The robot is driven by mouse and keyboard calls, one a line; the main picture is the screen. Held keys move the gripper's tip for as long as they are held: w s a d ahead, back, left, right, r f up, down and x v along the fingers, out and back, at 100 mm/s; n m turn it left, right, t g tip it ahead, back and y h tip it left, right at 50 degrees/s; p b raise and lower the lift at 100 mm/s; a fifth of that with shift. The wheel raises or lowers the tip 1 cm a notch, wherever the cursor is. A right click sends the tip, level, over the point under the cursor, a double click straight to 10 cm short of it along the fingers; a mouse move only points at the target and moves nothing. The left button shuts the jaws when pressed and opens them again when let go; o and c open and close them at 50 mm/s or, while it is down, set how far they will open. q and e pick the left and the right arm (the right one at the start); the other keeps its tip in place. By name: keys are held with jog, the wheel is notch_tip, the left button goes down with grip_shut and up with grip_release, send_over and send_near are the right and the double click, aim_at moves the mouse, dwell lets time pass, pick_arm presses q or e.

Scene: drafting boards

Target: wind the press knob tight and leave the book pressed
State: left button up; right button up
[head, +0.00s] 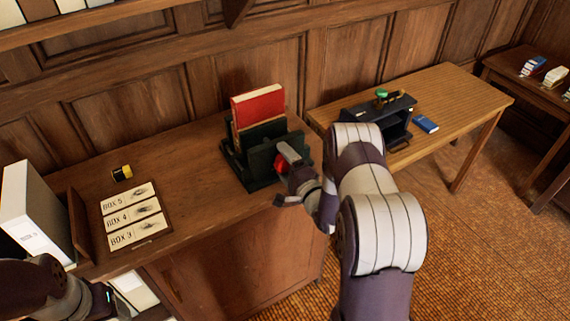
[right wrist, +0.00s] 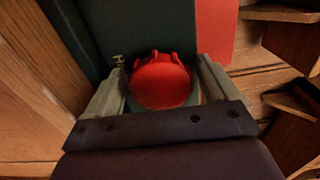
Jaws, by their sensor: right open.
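The dark green press (head: 237,165) stands on the wooden cabinet. My right gripper (head: 285,176) is at the knob. In the right wrist view its two fingers (right wrist: 162,78) are open, one on each side of the knob. I cannot tell whether they touch it. My left arm shows at the lower left; its fingers cannot be made out.
Box label cards (head: 134,217), a yellow-and-black roll (head: 122,173) and a white box file (head: 33,212) are on the cabinet's left. A second table (head: 455,95) at right holds a black press (head: 367,108) and a blue book (head: 425,124).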

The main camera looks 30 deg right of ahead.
jog(key=c, duration=1)
jog(key=shift+r+m+p, duration=0.2)
jog(key=shift+m+p, duration=0.2)
jog(key=shift+m, duration=0.5)
jog(key=shift+c, duration=0.2)
jog(key=shift+m, duration=1)
jog(key=shift+f+m, duration=0.2)
jog(key=shift+m, duration=0.3)
jog(key=o, duration=1)
jog(key=shift+o, duration=0.2)
